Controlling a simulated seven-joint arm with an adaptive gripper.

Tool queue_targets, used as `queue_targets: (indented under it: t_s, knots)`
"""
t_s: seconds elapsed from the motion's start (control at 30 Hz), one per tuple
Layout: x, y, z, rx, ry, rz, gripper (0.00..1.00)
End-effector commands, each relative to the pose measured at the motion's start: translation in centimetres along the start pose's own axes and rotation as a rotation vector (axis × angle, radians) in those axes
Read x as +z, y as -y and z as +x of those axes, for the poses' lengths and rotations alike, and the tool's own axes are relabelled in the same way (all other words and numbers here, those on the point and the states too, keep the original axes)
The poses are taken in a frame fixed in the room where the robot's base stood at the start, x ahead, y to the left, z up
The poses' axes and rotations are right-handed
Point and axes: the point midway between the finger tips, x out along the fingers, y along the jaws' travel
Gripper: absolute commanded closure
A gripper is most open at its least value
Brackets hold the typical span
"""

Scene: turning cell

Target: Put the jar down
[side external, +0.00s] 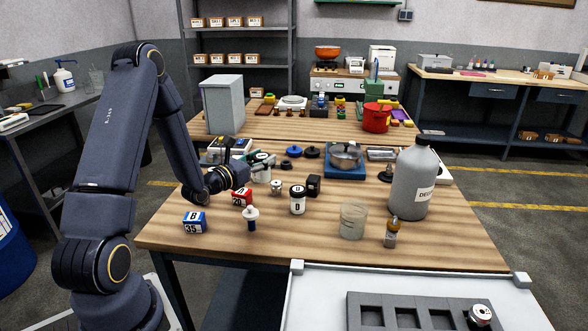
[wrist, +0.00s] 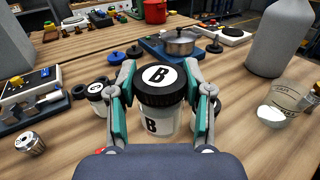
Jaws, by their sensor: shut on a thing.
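The jar (wrist: 160,122) is white with a black lid and a letter B on both lid and side. In the wrist view it stands upright between the fingers of my gripper (wrist: 158,72), which is shut on it. In the side view my gripper (side external: 262,158) is over the wooden table (side external: 330,245), and the white body of the jar (side external: 262,175) shows just below the fingers. I cannot tell whether its base touches the table.
Another black-lidded jar (wrist: 97,92) stands left of the held one, and one is partly hidden behind the right finger. A white jar (side external: 297,200), a cup (side external: 352,220) and a large grey bottle (side external: 413,182) stand to the right. Bare wood lies toward the front.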

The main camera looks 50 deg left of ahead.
Motion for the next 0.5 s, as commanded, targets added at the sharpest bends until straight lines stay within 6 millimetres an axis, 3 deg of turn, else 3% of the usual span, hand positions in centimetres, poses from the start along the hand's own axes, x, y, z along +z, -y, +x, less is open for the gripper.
queue_targets:
  t_s: [0.03,0.1,0.2,0.3,0.5]
  knots:
    - [0.5,-2.2,-0.3,0.069,0.003,0.002,0.87]
    - [0.9,-4.6,-0.7,0.147,0.003,0.002,0.87]
    - [1.6,-7.0,-1.3,0.220,0.003,0.002,0.87]
    - [1.2,-8.1,-1.7,0.249,-0.001,-0.001,0.87]
    - [-1.9,-8.3,-1.8,0.252,-0.003,-0.002,0.87]
